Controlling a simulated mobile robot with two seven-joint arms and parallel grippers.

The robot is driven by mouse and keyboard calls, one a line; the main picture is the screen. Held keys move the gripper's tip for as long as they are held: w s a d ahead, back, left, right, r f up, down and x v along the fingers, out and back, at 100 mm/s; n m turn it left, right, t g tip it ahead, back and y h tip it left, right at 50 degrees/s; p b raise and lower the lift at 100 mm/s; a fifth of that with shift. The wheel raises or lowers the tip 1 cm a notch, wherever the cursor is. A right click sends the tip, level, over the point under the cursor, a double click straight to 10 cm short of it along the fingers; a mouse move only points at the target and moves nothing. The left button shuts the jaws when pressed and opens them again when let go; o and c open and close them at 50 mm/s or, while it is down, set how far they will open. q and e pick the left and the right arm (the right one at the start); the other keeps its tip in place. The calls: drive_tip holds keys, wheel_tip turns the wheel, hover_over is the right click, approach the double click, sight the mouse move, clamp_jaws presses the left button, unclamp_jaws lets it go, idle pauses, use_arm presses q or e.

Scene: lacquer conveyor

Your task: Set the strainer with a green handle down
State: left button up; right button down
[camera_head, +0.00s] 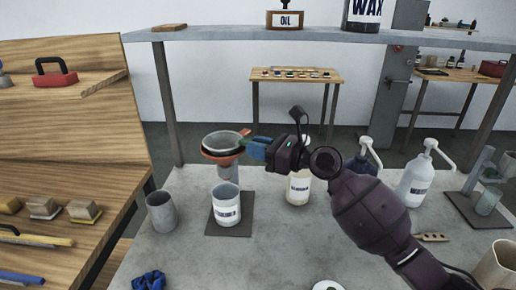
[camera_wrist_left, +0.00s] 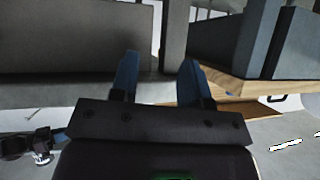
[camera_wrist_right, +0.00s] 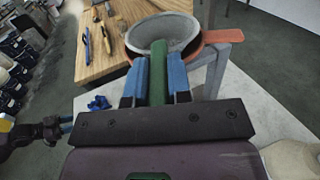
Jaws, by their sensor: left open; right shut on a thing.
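The strainer (camera_wrist_right: 166,36) has a grey mesh bowl and a green handle (camera_wrist_right: 158,75). My right gripper (camera_head: 256,149) is shut on that handle. In the head view the strainer's bowl (camera_head: 222,141) is at or just above an orange ring (camera_head: 221,159) on a grey stand. The right wrist view shows the ring (camera_wrist_right: 218,37) beneath and beside the bowl. I cannot tell whether bowl and ring touch. My left gripper (camera_wrist_left: 160,58) is open and empty in the left wrist view, and out of the head view.
A labelled jar (camera_head: 298,190) and a pump bottle (camera_head: 415,182) stand to the right. A shelf (camera_head: 300,38) spans above. A blue cloth (camera_head: 149,281) lies in front.

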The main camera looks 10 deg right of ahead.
drive_tip(key=shift+f, duration=0.3)
drive_tip(key=c, duration=1.1)
unclamp_jaws()
drive_tip(key=shift+o, duration=0.2)
drive_tip(key=shift+d+r, duration=0.1)
drive_tip(key=shift+r, duration=0.3)
drive_tip(key=v, duration=1.2)
drive_tip(key=shift+f, duration=0.1)
